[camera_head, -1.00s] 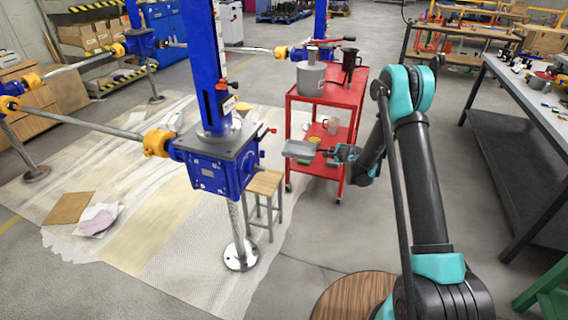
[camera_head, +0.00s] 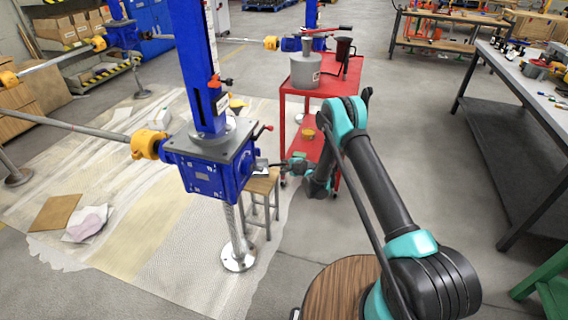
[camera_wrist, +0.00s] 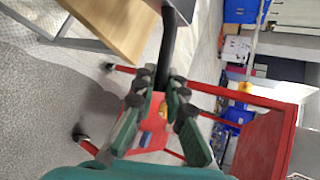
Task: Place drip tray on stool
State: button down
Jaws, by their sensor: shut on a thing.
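My gripper (camera_head: 284,164) is shut on the drip tray's handle (camera_wrist: 168,45), which shows dark between the fingers in the wrist view. The grey drip tray (camera_head: 261,165) is held out to the left, over the right part of the stool in the head view. The blue jack box hides part of the tray there; only its near edge shows at the top of the wrist view (camera_wrist: 181,7). The small stool (camera_head: 264,186) has a wooden seat and grey legs. Its seat (camera_wrist: 112,25) is at the upper left in the wrist view. I cannot tell whether tray and seat touch.
The blue screw jack (camera_head: 207,166) stands close to the stool's left and partly covers it. A red cart (camera_head: 319,88) with a grey pot (camera_head: 305,69) stands behind my gripper. A round wooden-topped stool (camera_head: 335,289) is near the front. Workbenches line the right.

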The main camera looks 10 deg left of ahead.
jog(key=shift+f, duration=2.65)
jog(key=c, duration=1.5)
grip_release()
